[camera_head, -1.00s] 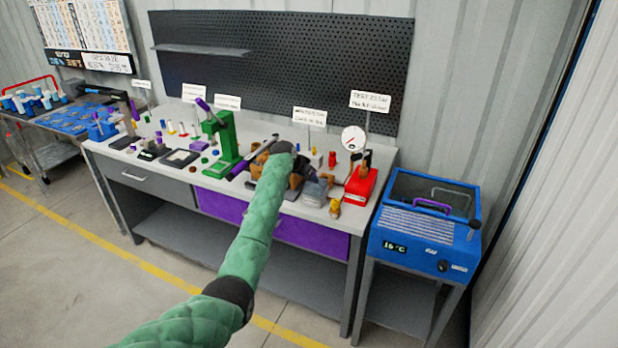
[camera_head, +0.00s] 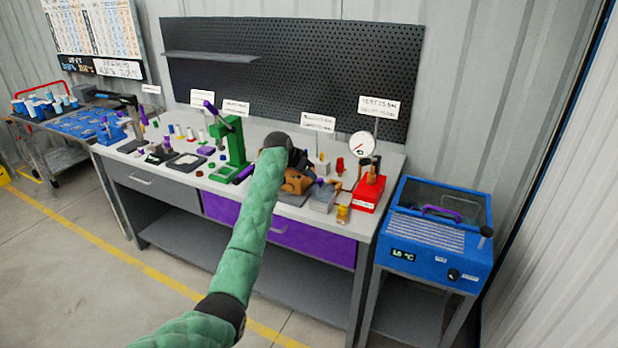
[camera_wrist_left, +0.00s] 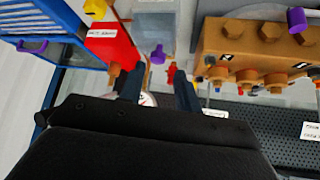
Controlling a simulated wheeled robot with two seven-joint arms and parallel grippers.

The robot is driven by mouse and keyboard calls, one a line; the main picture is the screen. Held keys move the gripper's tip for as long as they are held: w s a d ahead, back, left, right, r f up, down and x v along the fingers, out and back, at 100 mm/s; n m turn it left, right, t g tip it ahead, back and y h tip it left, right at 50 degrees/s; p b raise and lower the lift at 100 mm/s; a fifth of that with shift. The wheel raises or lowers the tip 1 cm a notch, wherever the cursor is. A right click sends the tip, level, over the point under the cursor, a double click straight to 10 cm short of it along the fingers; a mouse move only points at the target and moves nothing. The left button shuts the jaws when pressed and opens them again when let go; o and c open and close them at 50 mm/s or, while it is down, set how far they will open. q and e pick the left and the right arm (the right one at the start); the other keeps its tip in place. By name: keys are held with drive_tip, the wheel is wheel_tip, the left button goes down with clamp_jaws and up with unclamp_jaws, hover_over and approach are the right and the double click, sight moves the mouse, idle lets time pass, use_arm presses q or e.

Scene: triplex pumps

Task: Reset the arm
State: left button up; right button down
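My left arm, in a green sleeve, reaches over the workbench (camera_head: 330,215) in the head view. Its dark gripper (camera_head: 298,158) is partly hidden by the wrist, above the brown pump block (camera_head: 294,182). In the left wrist view the two fingers of my left gripper (camera_wrist_left: 160,88) stand apart, with nothing seen held between them. The brown pump block (camera_wrist_left: 250,42) with its bolts is to the right of the fingers, and the red test stand (camera_wrist_left: 110,42) is to the left. My right gripper is not in view.
A red test stand with a gauge (camera_head: 368,190) is right of the pump block. A green press (camera_head: 232,145) stands to the left, among several small parts. A blue heated bath (camera_head: 437,235) is beside the bench. A black pegboard (camera_head: 330,75) is behind.

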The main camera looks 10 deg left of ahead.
use_arm(q)
drive_tip(key=shift+f, duration=0.1)
drive_tip(key=s+a+f+n+g+y, duration=0.1)
drive_tip(key=s+f, duration=0.8)
drive_tip(key=f, duration=0.6)
drive_tip(key=s+a+f+n+y, duration=0.1)
drive_tip(key=s+f, duration=0.9)
drive_tip(key=f, duration=0.5)
drive_tip(key=s+a+f+n+g+y, duration=0.1)
drive_tip(key=s+a+f+n, duration=0.1)
drive_tip(key=s+f, duration=1.85)
drive_tip(key=s, duration=0.6)
drive_tip(key=s+a+f+g, duration=0.1)
drive_tip(key=s+f, duration=0.8)
drive_tip(key=s, duration=0.6)
drive_tip(key=s+f+n+g+y, duration=0.1)
drive_tip(key=s+f, duration=0.8)
drive_tip(key=s, duration=0.5)
drive_tip(key=shift+s+a+f, duration=0.2)
drive_tip(key=shift+s+a, duration=0.05)
